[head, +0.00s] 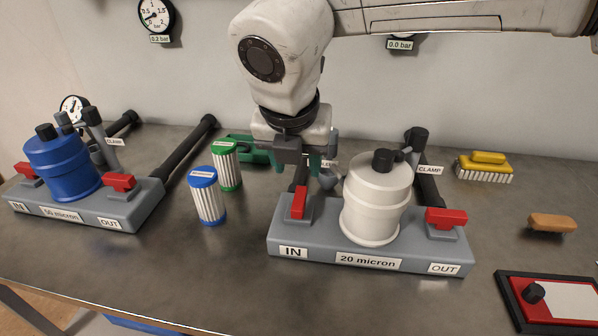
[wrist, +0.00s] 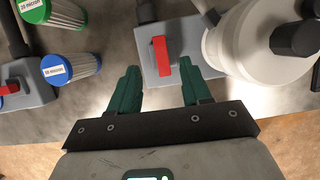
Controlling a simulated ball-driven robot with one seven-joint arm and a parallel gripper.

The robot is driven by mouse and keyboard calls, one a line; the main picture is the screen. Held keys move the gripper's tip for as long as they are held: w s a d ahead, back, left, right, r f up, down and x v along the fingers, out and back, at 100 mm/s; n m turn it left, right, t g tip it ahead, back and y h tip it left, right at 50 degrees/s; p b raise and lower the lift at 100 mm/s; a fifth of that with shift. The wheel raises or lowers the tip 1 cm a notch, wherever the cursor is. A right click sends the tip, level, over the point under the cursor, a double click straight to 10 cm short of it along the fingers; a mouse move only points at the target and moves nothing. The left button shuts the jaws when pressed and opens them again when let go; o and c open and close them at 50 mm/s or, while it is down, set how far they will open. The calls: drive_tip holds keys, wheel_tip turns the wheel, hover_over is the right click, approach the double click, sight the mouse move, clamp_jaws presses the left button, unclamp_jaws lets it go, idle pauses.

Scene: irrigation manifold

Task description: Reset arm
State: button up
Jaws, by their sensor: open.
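The station's red IN valve handle (wrist: 161,55) lies beyond the fingertips in the wrist view. This IN handle also shows in the head view (head: 298,203), turned upright, while the red OUT handle (head: 446,217) lies crosswise. The white filter housing (head: 375,200) stands on the station, right of my gripper.
Blue-ended (head: 207,200) and green-ended (head: 227,168) filter cartridges stand left of the station. The blue housing (head: 63,165) sits on another station. A yellow brush (head: 485,167), an orange block (head: 552,223) and a red-framed panel (head: 553,300) lie right. The front middle of the bench is clear.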

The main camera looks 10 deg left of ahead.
drive_tip(key=shift+v, duration=0.95)
